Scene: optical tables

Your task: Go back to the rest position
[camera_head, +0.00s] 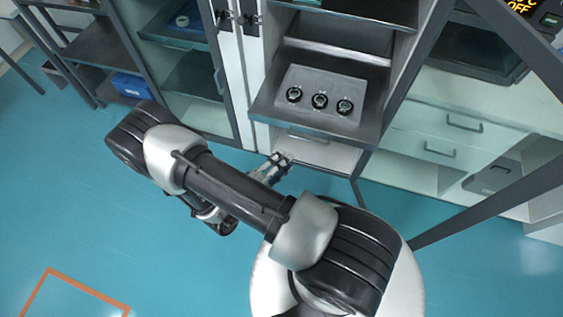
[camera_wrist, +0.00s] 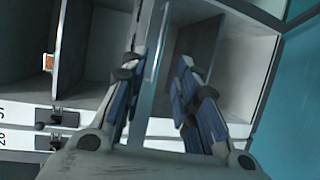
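My gripper (camera_head: 282,160) shows in the head view just below the front of a grey shelf, past my folded arm. It also shows in the wrist view (camera_wrist: 160,80), with its two blue-padded fingers apart. A cabinet post and open compartments show beyond the gap between the fingers. I see nothing held between them. My arm links cover part of the floor and partly hide the wrist in the head view.
A grey panel (camera_head: 318,92) with several round black-rimmed parts rests on the shelf (camera_head: 262,104). White drawers (camera_head: 440,148) stand to the right. A blue box (camera_head: 131,86) sits on a left shelf. The teal floor (camera_head: 90,200) is clear at left.

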